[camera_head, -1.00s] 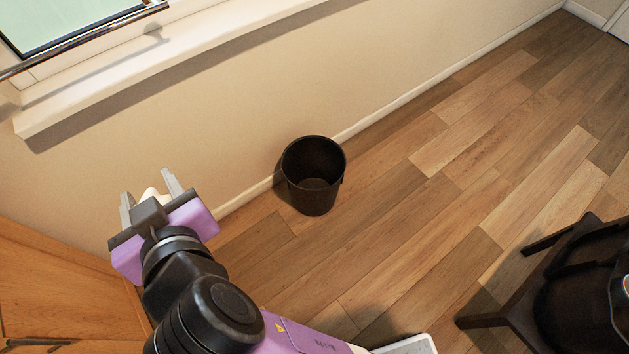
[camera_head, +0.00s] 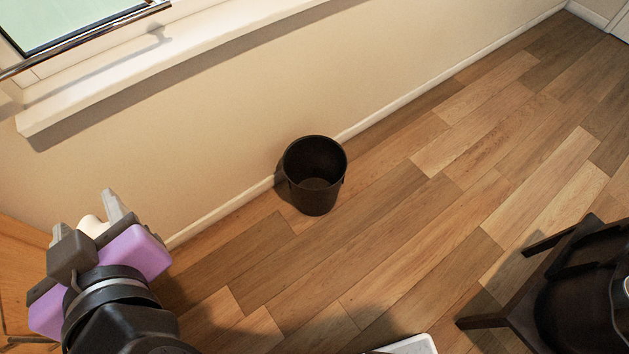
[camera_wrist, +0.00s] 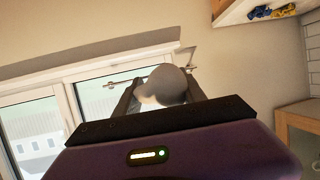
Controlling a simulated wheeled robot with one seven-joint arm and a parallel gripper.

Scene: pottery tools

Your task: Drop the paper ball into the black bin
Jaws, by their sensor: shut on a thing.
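The black bin (camera_head: 314,177) stands upright on the wooden floor close to the wall, near the middle of the head view. Its inside looks empty. My gripper (camera_head: 88,212) is at the lower left of the head view, to the left of the bin and apart from it. It is shut on the pale paper ball (camera_head: 92,226), which is partly hidden by the gripper body. In the wrist view the paper ball (camera_wrist: 164,86) sits between the two fingers. The bin is not in the wrist view.
A window sill (camera_head: 150,68) juts from the wall at upper left. A wooden cabinet (camera_head: 22,240) is at the left edge. A dark chair (camera_head: 570,280) stands at lower right. The floor (camera_head: 400,240) around the bin's right and front is clear.

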